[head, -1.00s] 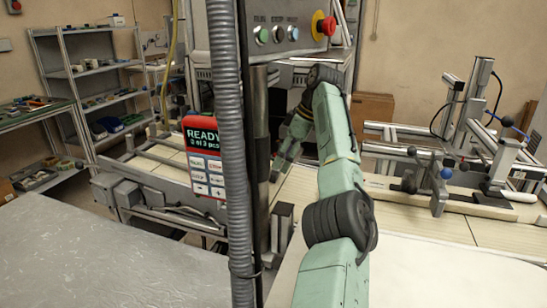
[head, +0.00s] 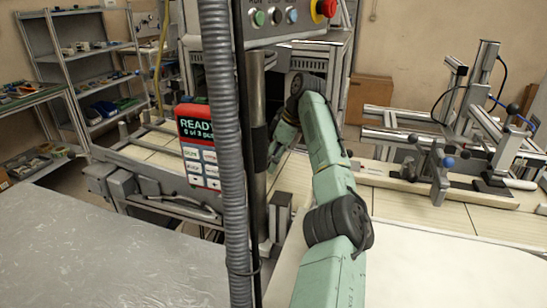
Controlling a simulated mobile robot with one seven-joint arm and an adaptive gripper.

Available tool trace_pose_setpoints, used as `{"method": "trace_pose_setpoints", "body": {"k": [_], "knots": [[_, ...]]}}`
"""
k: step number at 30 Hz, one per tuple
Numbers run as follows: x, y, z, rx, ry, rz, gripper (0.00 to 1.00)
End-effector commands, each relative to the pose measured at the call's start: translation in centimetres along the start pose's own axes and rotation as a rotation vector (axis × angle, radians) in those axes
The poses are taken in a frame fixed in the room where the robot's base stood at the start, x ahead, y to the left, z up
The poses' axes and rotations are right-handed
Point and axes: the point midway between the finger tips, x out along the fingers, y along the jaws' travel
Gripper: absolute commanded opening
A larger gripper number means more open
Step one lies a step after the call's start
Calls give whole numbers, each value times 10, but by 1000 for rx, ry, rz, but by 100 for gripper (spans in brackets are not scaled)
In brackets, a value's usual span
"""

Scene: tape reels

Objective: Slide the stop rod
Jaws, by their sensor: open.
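I cannot single out the stop rod with certainty. At right, a metal clamp fixture (head: 440,172) with rails, dark knobs and a blue ball knob (head: 448,162) stands on the pale bench. At left, a metal rail assembly (head: 140,160) runs along a pale bed, with a grey bar-like part (head: 180,203) along its near side. My green arm rises through the middle of the view and bends down behind itself toward the column. My gripper does not show; the arm's far end is hidden behind the column and the arm.
A red-framed screen (head: 197,145) reading "READY" hangs by the column. A button panel with a red stop knob (head: 325,8) is above. A grey hose (head: 222,150) and column block the centre. Shelves (head: 90,75) stand back left. The grey table (head: 110,250) at front left is clear.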

Motion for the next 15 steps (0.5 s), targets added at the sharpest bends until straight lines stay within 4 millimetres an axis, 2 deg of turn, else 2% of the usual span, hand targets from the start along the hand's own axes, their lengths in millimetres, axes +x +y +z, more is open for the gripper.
{"method": "trace_pose_setpoints", "body": {"k": [3,15], "knots": [[0,0,0,0,0,0,54],[0,0,0,0,0,0,28]]}}
